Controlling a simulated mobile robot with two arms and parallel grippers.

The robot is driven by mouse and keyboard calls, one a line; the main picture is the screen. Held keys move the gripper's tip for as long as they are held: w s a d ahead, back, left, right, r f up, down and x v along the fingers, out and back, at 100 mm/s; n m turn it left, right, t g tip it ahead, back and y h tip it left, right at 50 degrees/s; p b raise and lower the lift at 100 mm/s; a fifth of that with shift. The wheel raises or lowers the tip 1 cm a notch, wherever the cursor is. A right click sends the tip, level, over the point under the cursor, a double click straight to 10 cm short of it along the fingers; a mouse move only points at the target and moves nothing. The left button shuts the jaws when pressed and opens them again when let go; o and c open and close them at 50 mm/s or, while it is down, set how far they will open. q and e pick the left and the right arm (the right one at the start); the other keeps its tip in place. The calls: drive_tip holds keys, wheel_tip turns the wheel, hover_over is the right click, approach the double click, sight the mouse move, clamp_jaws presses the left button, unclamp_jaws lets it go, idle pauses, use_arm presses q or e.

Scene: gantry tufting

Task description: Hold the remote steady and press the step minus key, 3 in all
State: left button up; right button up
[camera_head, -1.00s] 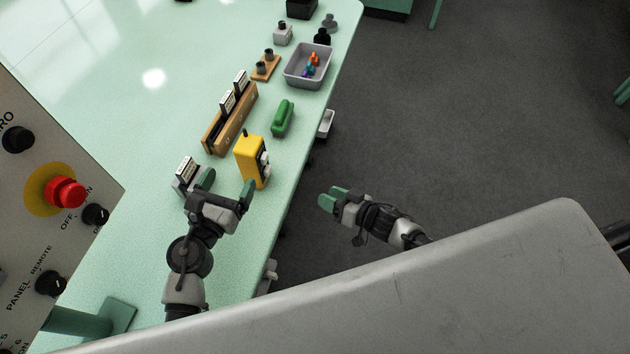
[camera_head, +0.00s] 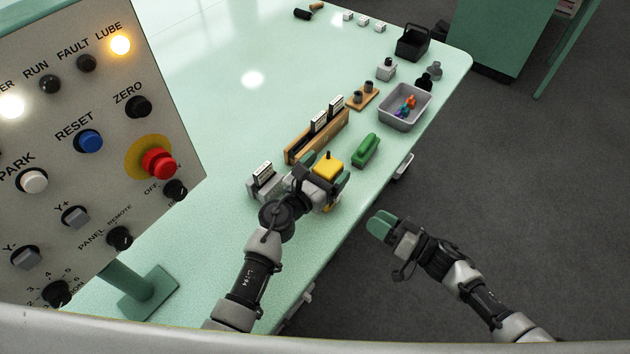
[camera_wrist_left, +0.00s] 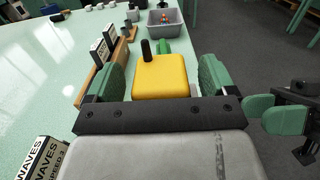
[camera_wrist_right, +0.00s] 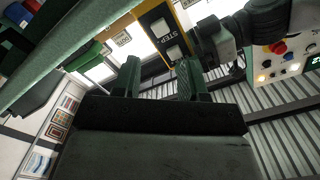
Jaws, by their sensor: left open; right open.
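The yellow remote (camera_head: 327,168) stands upright near the table's right edge, with a short black stub on top. In the left wrist view the remote (camera_wrist_left: 160,77) is between the two green fingers of my left gripper (camera_wrist_left: 160,82), which is open with gaps on both sides. In the head view my left gripper (camera_head: 318,178) reaches around it. My right gripper (camera_head: 380,226) is open and empty, off the table's edge. In the right wrist view the remote's key face (camera_wrist_right: 165,30) shows white keys and the word STEP, beyond my right fingers (camera_wrist_right: 158,80); a minus sign cannot be made out.
A grey card holder (camera_head: 264,183) stands left of the remote, a wooden rack (camera_head: 330,134) behind it. A green object (camera_head: 365,150) and a grey bin (camera_head: 404,122) lie further along the edge. A control panel (camera_head: 100,200) fills the left.

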use_arm(q)
drive_tip(key=shift+w+d, duration=0.4)
drive_tip(key=shift+w, duration=0.2)
drive_tip(key=c, duration=1.1)
drive_tip(key=shift+c, duration=0.4)
use_arm(e)
drive_tip(key=shift+c, duration=0.4)
clamp_jaws()
